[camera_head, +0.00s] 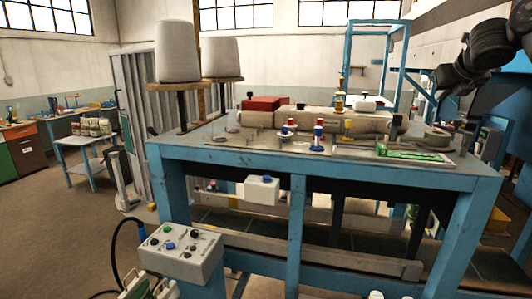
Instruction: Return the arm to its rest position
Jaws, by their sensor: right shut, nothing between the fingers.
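My right arm comes in from the upper right as a black, jointed shape. Its gripper (468,142) points down over the right end of the blue-framed work table (330,172). The fingers are shut with nothing held between them. They are small and dark against the background, and I cannot tell how far above the table top they are. My left arm and gripper are not in view.
The table carries beige rolls (314,119), blue-and-red spools (318,136), a green-and-white item (408,153) and a red box (262,103). White thread cones (177,52) stand at its back left. A control box (180,252) is at the front left. Left floor is open.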

